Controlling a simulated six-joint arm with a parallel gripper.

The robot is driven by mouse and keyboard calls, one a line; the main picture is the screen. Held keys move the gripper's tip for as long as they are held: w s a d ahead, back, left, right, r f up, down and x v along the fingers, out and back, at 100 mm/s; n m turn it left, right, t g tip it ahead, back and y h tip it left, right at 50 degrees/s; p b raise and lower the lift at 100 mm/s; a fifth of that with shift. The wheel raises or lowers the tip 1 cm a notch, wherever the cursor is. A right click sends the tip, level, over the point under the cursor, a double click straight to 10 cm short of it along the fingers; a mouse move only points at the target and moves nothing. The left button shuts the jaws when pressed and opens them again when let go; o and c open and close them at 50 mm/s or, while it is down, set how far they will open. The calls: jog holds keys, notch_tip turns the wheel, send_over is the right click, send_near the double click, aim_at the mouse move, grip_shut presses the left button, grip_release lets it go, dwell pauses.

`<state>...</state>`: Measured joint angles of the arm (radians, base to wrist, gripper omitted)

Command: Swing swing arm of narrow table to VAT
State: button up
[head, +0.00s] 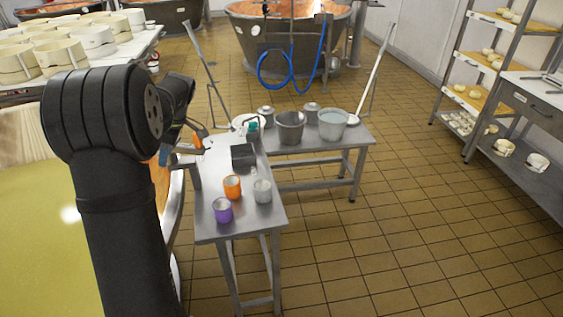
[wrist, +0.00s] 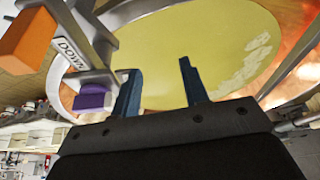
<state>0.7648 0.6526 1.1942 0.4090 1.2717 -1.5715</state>
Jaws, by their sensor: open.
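The narrow steel table (head: 222,218) stands right of my arm in the head view. A grey metal arm with an orange piece (head: 197,139) is at its far left end, beside the vat. The wrist view shows a grey bar (wrist: 97,77) with a "DOWN" label, an orange block (wrist: 25,42) and a purple block (wrist: 92,97). The vat (head: 30,260), full of yellow liquid, is at left; it fills the wrist view's upper middle. My gripper (wrist: 157,69) is open and empty over the vat, its left finger close beside the purple block. My arm mostly hides it in the head view.
Orange (head: 232,187), purple (head: 222,211) and grey (head: 262,191) cups stand on the narrow table. A second steel table (head: 315,158) with buckets adjoins it. Cheese moulds (head: 60,58) stand at back left. Shelves (head: 490,70) stand at right. The tiled floor between is clear.

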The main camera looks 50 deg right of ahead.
jog(key=w+a+m+h, duration=0.5)
jog(key=w+m, duration=0.7)
jog(key=m, duration=0.3)
jog(key=v, duration=1.7)
jog(key=s+d+f+n+h, duration=0.1)
jog(key=s+d+f, duration=0.3)
jog(key=d, duration=0.5)
jog(key=s+d+f+n+h, duration=0.25)
jog(key=d+f, duration=0.35)
jog(key=d, duration=0.4)
jog(key=s+d+f+h, duration=0.1)
jog(key=s+d+f, duration=0.3)
jog(key=d, duration=0.5)
jog(key=s+d+f+n, duration=0.2)
jog(key=s+d+f, duration=0.4)
jog(key=f, duration=0.3)
jog(key=s+d+f+n+g, duration=0.1)
jog(key=s+d+f+n, duration=0.2)
jog(key=s+d+f, duration=0.3)
jog(key=shift+s+f+n+g+h, duration=0.35)
jog(key=shift+s+f, duration=0.5)
jog(key=shift+f, duration=0.6)
